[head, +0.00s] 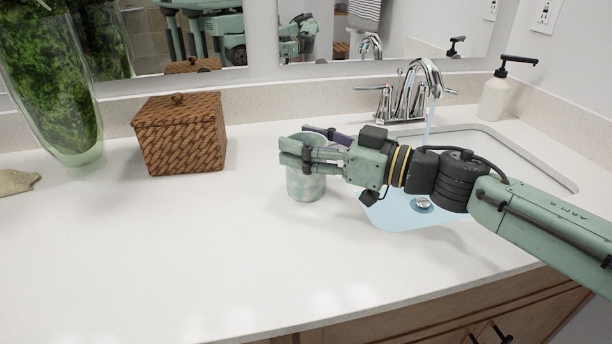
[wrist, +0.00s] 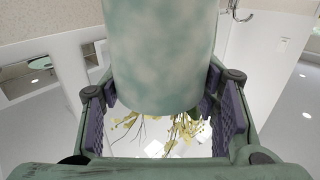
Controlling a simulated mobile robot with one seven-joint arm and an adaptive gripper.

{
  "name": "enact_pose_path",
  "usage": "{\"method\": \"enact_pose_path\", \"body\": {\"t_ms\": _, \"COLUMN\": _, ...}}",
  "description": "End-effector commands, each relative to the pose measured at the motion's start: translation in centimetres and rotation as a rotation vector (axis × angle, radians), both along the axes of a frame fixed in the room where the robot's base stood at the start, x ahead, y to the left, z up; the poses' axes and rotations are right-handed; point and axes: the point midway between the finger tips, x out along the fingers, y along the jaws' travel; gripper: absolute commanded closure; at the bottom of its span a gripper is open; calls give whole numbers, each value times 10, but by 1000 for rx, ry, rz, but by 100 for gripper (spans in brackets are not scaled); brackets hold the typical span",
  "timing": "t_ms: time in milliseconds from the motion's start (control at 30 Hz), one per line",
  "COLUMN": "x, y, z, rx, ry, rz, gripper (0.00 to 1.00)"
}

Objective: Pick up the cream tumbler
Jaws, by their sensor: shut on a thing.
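The tumbler (head: 306,186) is a cylinder with mottled pale green and cream colouring. In the head view it is upright at the middle of the white counter, left of the basin; I cannot tell whether its base touches the counter. My gripper (head: 306,154) reaches in from the right, level, and is shut on the tumbler's upper part. Its fingers hide part of the rim and wall. In the wrist view the tumbler (wrist: 160,55) fills the upper middle, between the purple finger pads of my gripper (wrist: 160,110).
A brown woven box (head: 180,135) and a tall green glass vase (head: 55,90) stand at the left. The basin (head: 400,208) lies under my arm, with a chrome faucet (head: 410,95) and soap dispenser (head: 493,95) behind. The front left counter (head: 150,260) is clear.

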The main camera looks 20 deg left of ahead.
Motion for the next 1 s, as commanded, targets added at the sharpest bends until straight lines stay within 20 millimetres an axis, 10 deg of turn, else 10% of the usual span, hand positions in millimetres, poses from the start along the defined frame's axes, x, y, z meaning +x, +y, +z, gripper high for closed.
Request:
{"method": "enact_pose_path", "body": {"t_ms": 733, "x": 0, "y": 0, "z": 0, "rx": 0, "ry": 0, "rz": 0, "gripper": 99}}
{"method": "enact_pose_path", "body": {"t_ms": 1000, "x": 0, "y": 0, "z": 1, "rx": 1, "ry": 0, "rz": 0, "gripper": 100}}
